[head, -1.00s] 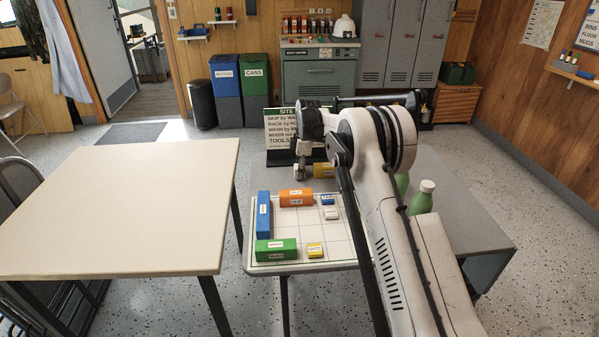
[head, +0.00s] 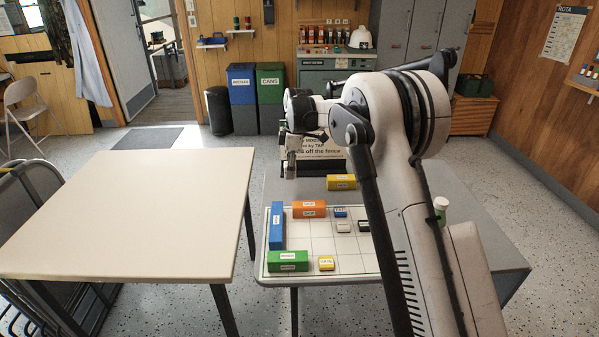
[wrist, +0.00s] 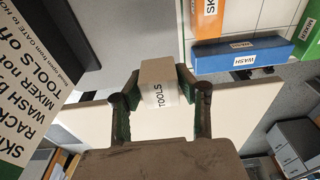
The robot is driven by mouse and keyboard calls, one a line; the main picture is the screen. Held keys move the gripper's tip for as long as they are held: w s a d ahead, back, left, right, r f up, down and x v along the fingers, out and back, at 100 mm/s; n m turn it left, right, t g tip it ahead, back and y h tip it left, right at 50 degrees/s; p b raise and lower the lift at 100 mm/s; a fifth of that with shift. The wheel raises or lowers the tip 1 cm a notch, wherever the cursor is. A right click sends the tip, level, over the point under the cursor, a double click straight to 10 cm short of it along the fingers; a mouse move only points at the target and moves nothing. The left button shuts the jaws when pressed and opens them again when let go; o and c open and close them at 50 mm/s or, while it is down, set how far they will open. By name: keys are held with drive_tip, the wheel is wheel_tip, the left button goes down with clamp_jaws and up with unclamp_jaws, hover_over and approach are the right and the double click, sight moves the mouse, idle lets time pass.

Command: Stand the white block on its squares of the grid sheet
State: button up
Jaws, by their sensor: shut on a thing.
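My gripper (head: 290,172) is shut on the white block (wrist: 158,80), which looks beige in the shade and has a TOOLS label on one side. In the wrist view both fingers (wrist: 158,104) press its sides. In the head view the gripper hangs beyond the far left corner of the grid sheet (head: 322,245), and the block is hard to make out there. On the sheet are a long blue block (head: 277,226), an orange block (head: 309,209), a green block (head: 288,261) and small yellow, blue, white and black pieces. My arm covers the sheet's right part.
A yellow block (head: 341,182) lies on the grey table beyond the sheet. A sign (head: 322,148) stands at the table's back, close behind my gripper. A bottle (head: 440,206) shows right of my arm. The cream table (head: 125,210) on the left is bare.

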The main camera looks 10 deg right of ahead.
drive_tip(key=shift+s+a+r, duration=0.2)
drive_tip(key=shift+s+a, duration=0.1)
drive_tip(key=shift+a, duration=0.05)
drive_tip(key=s+a, duration=0.1)
drive_tip(key=s, duration=0.2)
drive_tip(key=s+a, duration=0.2)
drive_tip(key=s, duration=0.1)
drive_tip(key=s+a, duration=0.1)
drive_tip(key=s, duration=0.2)
drive_tip(key=shift+s+a+r+b, duration=0.25)
drive_tip(key=shift+s+r+b, duration=0.1)
drive_tip(key=shift+s+r, duration=0.05)
drive_tip(key=s, duration=0.4)
drive_tip(key=s+a, duration=0.1)
drive_tip(key=s, duration=0.3)
drive_tip(key=s+a, duration=0.1)
drive_tip(key=s, duration=0.3)
drive_tip(key=shift+a+f+b, duration=0.15)
drive_tip(key=shift+f+b, duration=0.05)
drive_tip(key=shift+b, duration=0.15)
drive_tip(key=shift+s+f, duration=0.1)
drive_tip(key=b, duration=0.2)
hover_over(298, 230)
wheel_tip(298, 230, down, 7)
drive_tip(key=shift+r, duration=0.1)
drive_tip(key=shift+d+f, duration=0.2)
drive_tip(key=shift+f, duration=1.8)
drive_tip(key=shift+f+b, duration=0.15)
drive_tip(key=shift+b, duration=0.2)
